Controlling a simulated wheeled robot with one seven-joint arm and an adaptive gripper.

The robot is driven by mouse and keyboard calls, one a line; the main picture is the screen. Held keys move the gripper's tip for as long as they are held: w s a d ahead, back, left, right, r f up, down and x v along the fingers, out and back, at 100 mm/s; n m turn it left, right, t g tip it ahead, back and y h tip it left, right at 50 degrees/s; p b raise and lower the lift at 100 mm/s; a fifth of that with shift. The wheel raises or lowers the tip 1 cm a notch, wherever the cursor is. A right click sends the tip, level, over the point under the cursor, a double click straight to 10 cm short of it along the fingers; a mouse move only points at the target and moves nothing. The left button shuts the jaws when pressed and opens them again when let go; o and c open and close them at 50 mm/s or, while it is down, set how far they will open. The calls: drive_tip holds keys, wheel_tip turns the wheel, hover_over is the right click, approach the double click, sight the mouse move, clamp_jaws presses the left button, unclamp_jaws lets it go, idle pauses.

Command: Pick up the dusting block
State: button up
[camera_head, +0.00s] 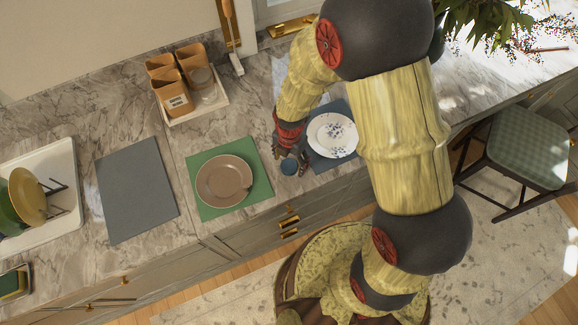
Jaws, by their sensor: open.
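A small blue object (289,166) sits on the marble counter between the green mat and a grey-blue mat. It is the likeliest dusting block, but it is too small to be sure. My gripper (290,154) is open and points down right at it, with the fingers close around or just above its far side. I cannot tell whether they touch it. My arm reaches in from the right and hides part of the counter.
A brown plate (224,181) lies on the green mat (262,190) to the left. A patterned white plate (332,135) lies close on the right. Wooden containers (176,99) stand behind. A bare grey mat (137,190) and a dish rack tray (70,160) are farther left.

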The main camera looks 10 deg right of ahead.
drive_tip(key=shift+f, duration=0.55)
drive_tip(key=shift+c, duration=0.4)
drive_tip(key=c, duration=1.3)
drive_tip(key=shift+o, duration=0.2)
drive_tip(key=shift+r, duration=0.1)
drive_tip(key=shift+r, duration=0.6)
drive_tip(key=s+r+p, duration=0.1)
drive_tip(key=s+r, duration=1)
drive_tip(key=s, duration=0.3)
drive_tip(key=shift+a+r, duration=0.25)
drive_tip(key=shift+r, duration=0.05)
